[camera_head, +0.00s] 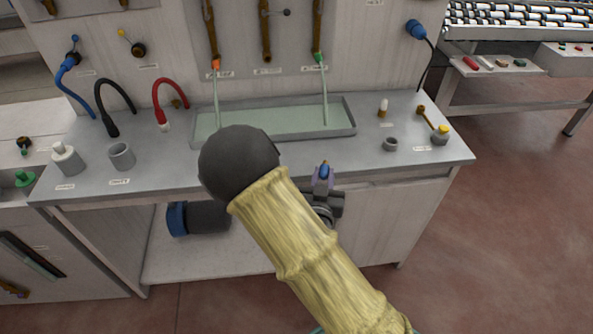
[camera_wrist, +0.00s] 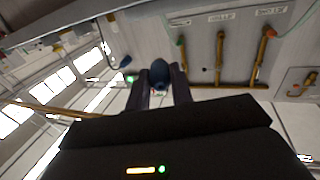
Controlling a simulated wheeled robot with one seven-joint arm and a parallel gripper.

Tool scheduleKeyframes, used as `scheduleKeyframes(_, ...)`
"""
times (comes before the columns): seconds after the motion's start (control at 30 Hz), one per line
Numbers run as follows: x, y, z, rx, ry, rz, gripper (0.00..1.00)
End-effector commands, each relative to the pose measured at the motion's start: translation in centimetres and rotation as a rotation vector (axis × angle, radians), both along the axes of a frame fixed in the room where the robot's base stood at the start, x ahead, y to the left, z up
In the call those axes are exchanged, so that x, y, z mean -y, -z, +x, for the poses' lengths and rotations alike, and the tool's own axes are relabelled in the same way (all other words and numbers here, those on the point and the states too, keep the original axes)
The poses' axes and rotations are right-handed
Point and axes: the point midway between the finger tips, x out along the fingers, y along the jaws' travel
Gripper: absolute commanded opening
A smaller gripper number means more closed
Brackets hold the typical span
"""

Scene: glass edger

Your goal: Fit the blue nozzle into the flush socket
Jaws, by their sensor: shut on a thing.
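My gripper (camera_head: 323,182) is shut on the blue nozzle (camera_head: 324,171) and holds it up in front of the bench's front edge, right of centre. In the wrist view the nozzle (camera_wrist: 159,73) shows as a dark blue rounded piece between the two fingers (camera_wrist: 160,88). The nozzle is apart from the bench and its fittings. The labels are too small to read, so I cannot tell which fitting is the flush socket. An open grey cup (camera_head: 121,157) stands at the left of the bench, and a low grey ring (camera_head: 390,145) at the right.
A shallow tray (camera_head: 350,131) lies along the bench's back. Blue, black and red (camera_head: 158,99) hoses stand at the left. My arm hides part of the tray and front edge.

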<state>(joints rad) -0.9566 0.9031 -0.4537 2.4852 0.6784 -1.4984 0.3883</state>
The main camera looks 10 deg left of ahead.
Motion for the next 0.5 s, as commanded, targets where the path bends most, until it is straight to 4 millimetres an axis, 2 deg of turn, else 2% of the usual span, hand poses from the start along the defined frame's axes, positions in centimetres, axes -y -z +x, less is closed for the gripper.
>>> scheduleKeyframes(0.03,2.2,1.4,0.7,-0.004,0.038,-0.007,0.00)
scheduleKeyframes(0.1,4.9,3.1,1.6,-0.007,0.083,-0.006,0.00)
scheduleKeyframes(0.3,11.9,7.5,3.6,-0.008,0.195,0.000,0.00)
scheduleKeyframes(0.4,13.8,8.6,4.1,-0.007,0.224,0.002,0.00)
scheduleKeyframes(0.5,14.6,9.1,4.3,-0.007,0.237,0.003,0.00)
